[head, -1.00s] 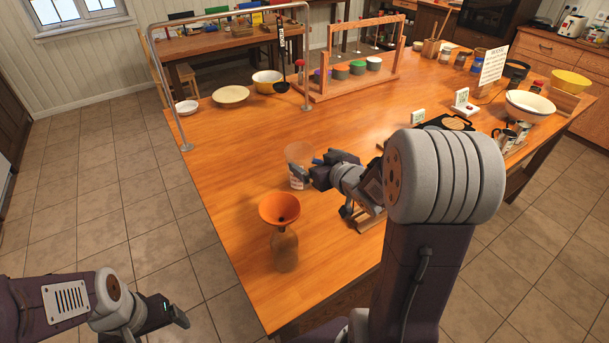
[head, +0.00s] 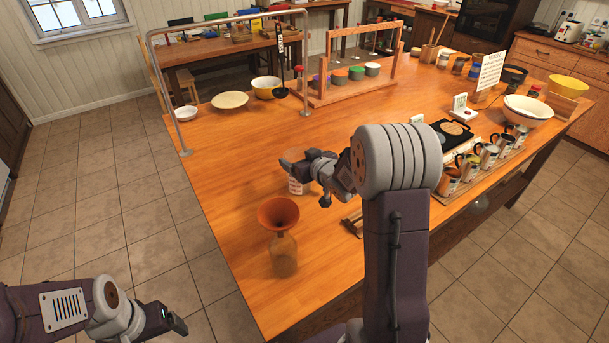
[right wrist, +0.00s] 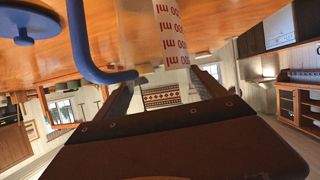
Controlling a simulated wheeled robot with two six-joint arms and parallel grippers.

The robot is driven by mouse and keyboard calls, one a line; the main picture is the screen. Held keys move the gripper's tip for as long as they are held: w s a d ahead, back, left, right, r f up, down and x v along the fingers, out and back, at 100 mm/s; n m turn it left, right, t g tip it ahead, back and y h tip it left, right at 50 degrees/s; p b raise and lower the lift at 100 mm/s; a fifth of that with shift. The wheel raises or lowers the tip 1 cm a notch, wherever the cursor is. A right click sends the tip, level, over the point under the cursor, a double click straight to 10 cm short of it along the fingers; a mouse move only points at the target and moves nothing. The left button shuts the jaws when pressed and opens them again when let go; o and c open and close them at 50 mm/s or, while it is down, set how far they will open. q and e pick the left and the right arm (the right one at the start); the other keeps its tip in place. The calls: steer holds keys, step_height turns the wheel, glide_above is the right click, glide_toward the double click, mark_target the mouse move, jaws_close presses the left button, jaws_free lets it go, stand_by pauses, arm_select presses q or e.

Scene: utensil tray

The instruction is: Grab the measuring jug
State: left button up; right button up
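The measuring jug (head: 298,187) is a clear vessel with red markings, standing on the wooden table. My right gripper (head: 287,164) is over its upper part and hides much of it in the head view. In the right wrist view the clear jug (right wrist: 155,35), with red "ml" marks and a blue handle (right wrist: 82,45), shows in front of the spread fingers (right wrist: 165,85). The fingers are apart; I see no clear grip on the jug. My left gripper (head: 176,322) is low at the left, off the table; its fingers are too unclear to judge.
A bottle with an orange funnel (head: 279,216) stands in front of the jug. Several mugs (head: 470,168) line a rack at right. A metal rail (head: 165,90), bowls and a wooden stand (head: 350,92) are behind. The table left of the jug is clear.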

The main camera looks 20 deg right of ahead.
steer(key=c, duration=1.4)
steer(key=shift+r, duration=0.1)
steer(key=shift+c, duration=0.2)
